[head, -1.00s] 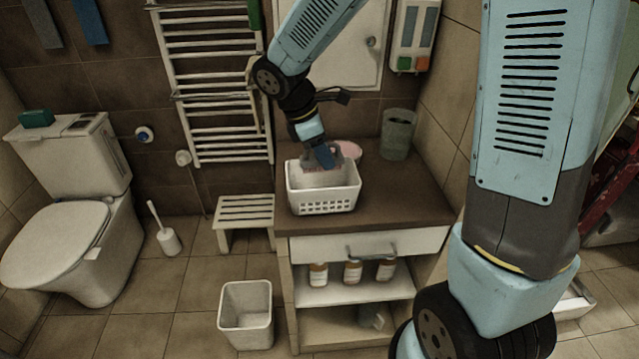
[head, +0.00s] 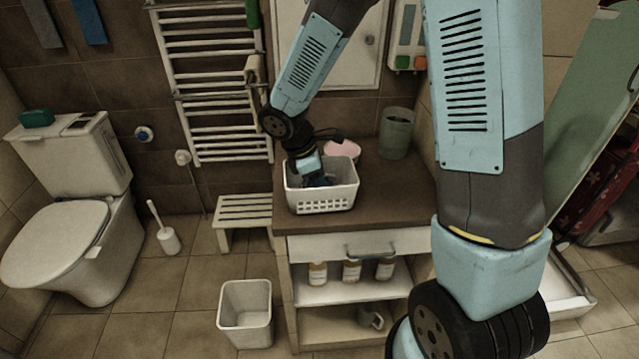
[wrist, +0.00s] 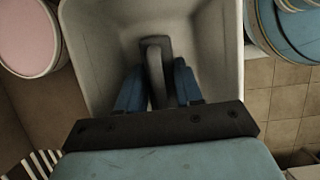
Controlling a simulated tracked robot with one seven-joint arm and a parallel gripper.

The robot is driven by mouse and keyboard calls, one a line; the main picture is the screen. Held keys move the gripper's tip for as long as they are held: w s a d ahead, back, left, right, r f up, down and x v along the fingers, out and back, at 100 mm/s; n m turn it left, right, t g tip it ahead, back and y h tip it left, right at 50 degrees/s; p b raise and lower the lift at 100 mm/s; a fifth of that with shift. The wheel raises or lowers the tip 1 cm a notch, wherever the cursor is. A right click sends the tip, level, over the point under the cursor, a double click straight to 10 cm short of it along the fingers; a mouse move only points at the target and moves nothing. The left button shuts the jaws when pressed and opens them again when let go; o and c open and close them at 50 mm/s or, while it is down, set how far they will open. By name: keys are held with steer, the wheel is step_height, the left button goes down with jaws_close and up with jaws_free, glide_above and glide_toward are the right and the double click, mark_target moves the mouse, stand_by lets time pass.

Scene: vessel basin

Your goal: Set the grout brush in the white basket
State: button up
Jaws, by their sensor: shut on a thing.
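The white basket (head: 323,206) stands on the brown countertop of the cabinet; its wall also shows in the wrist view (wrist: 216,50). My gripper (head: 318,181) reaches down inside the basket, its blue fingertips below the rim. In the wrist view my gripper (wrist: 158,88) is shut on the dark grey handle of the grout brush (wrist: 155,62). The brush is inside the basket's walls. Its lower part is hidden, so I cannot tell whether it touches the basket floor.
A pink round dish (head: 343,150) lies behind the basket. A grey-green bin (head: 396,133) stands at the counter's back right. Bottles (head: 352,270) stand on the shelf below. A white stool (head: 243,212) and an open bin (head: 246,305) are to the left.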

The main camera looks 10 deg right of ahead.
steer(key=shift+f, duration=0.15)
steer(key=o, duration=1)
steer(key=v, duration=1.2)
steer(key=shift+d+r, duration=0.3)
steer(key=shift+r, duration=0.05)
steer(key=s+d+r+m+t+y, duration=0.2)
steer(key=s+d+r+m, duration=0.5)
steer(key=s+d+m, duration=0.1)
steer(key=s+d+r+m+t+y, duration=0.2)
steer(key=s+d+r+m+t, duration=0.1)
steer(key=s+d+r+m, duration=0.4)
steer(key=shift+s+d+r+m+t+y, duration=0.35)
steer(key=shift+s+d+m, duration=1)
steer(key=shift+d, duration=1.05)
